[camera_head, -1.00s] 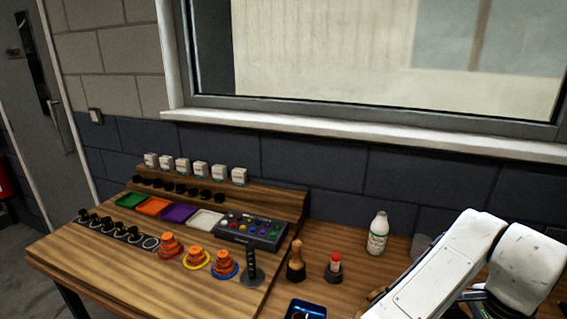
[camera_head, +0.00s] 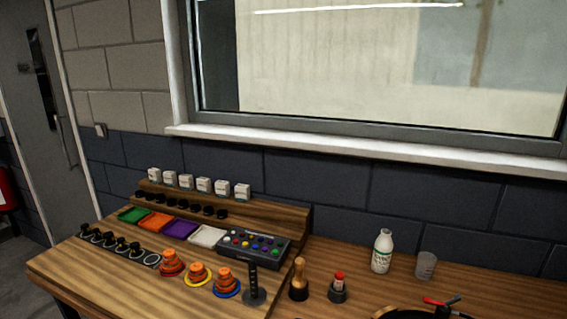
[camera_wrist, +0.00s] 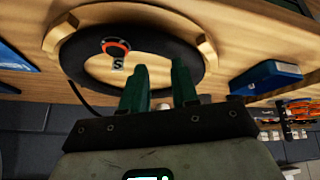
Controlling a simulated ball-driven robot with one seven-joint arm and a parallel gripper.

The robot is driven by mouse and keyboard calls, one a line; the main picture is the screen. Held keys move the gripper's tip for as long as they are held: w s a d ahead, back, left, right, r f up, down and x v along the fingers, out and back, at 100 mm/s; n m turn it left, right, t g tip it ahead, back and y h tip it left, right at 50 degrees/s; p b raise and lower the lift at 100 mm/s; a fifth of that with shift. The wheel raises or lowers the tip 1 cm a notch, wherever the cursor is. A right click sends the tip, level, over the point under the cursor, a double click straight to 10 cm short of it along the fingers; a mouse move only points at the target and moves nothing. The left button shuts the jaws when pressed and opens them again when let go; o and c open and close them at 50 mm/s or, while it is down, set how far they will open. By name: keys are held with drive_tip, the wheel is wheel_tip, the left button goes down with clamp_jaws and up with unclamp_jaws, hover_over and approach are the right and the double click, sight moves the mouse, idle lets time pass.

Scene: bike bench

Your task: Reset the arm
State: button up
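My gripper (camera_wrist: 160,70) shows only in the wrist view. Its two dark green fingers stand apart with nothing held between them, so it is open. Beyond the fingertips is a large black ring (camera_wrist: 88,42) in curved wooden holders on the bench. A small red-orange and black round piece (camera_wrist: 116,46) lies inside the ring. My arm and gripper are out of the head view.
In the head view, a white bottle (camera_head: 382,251) and a clear cup (camera_head: 426,265) stand at the bench's back. Orange stacked cones (camera_head: 172,263), a button panel (camera_head: 254,247) and coloured trays (camera_head: 180,230) fill the left. A blue box (camera_wrist: 266,77) lies right of the fingers in the wrist view.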

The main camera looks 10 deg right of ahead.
drive_tip(key=s+a+f+n+y, duration=0.2)
drive_tip(key=s+a+f, duration=0.2)
drive_tip(key=a, duration=0.2)
drive_tip(key=s+f+g, duration=0.4)
drive_tip(key=s+f, duration=0.2)
drive_tip(key=s, duration=0.4)
drive_tip(key=shift+s+d+g, duration=0.2)
drive_tip(key=shift+s+g, duration=0.05)
drive_tip(key=shift+g, duration=0.15)
